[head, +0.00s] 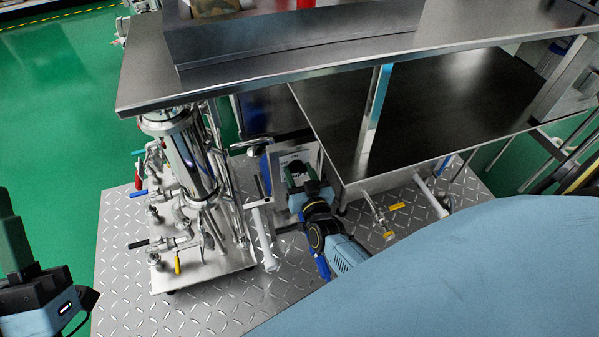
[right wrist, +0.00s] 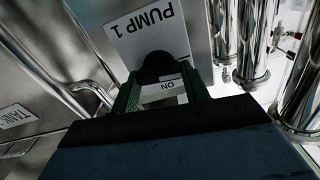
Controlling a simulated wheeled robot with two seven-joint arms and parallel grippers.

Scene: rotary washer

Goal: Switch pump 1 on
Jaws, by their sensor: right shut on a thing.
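In the right wrist view, the white PUMP 1 label (right wrist: 142,27) shows upside down on a grey panel. A round black knob (right wrist: 157,66) sits at the label's edge, between the green fingers of my right gripper (right wrist: 158,80), which is shut on it. A small ON label (right wrist: 168,86) shows beside the knob; the knob's exact setting cannot be read. In the head view, my right gripper (head: 298,173) is at the panel under the steel table, and hides the knob. My left gripper (head: 14,245) is partly in view at the left edge, away from the panel; its jaw opening is unclear.
A steel tabletop (head: 350,65) overhangs the panel. A polished cylinder (head: 190,155) with pipes and coloured valve handles stands left of my right gripper. A dark lower shelf (head: 420,110) lies to its right. Bare tread plate (head: 215,310) and open green floor (head: 60,110) lie to the left.

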